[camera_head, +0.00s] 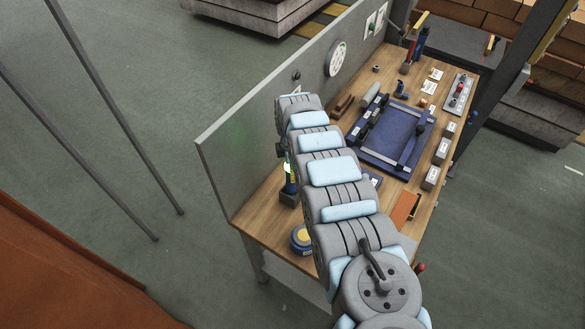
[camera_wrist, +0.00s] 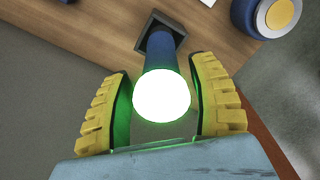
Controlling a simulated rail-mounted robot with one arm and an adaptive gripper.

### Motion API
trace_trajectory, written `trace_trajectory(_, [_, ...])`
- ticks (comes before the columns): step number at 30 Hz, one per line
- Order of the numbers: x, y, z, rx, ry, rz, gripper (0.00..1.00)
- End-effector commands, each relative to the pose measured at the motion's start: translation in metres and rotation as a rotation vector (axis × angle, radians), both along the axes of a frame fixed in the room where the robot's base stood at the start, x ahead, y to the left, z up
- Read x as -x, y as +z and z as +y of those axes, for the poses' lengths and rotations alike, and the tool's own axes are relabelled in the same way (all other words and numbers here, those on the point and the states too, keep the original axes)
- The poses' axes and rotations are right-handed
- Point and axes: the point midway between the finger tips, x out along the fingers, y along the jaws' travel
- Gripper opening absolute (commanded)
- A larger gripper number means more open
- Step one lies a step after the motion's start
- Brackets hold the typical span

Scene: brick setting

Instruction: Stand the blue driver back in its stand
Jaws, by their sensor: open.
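The blue driver (camera_wrist: 160,52) stands in a small dark square stand (camera_wrist: 178,23) in the wrist view, its lower end inside the stand's opening. Its near end shows as a bright white glow with green light around it. In the head view the driver (camera_head: 290,185) looks upright in the stand (camera_head: 289,199), partly hidden by my arm. My gripper (camera_wrist: 163,78) is open, its yellow ridged fingers on either side of the driver's near end. A gap shows on the left; on the right I cannot tell whether the finger touches.
A round blue tin with a yellow top (camera_head: 301,239) sits near the stand. A blue tray-like fixture (camera_head: 397,140), grey boxes (camera_head: 431,177) and an orange block (camera_head: 403,208) lie farther along the wooden bench (camera_head: 262,218). A grey panel (camera_head: 247,125) rises along the bench's left edge.

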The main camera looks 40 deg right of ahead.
Motion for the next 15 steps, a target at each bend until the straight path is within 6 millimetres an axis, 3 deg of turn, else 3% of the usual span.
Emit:
trace_trajectory(8, [0.0,0.01,0.0,-0.001,0.0,0.0,0.59])
trace_trajectory(15, [0.0,0.03,-0.001,0.003,0.0,-0.001,0.59])
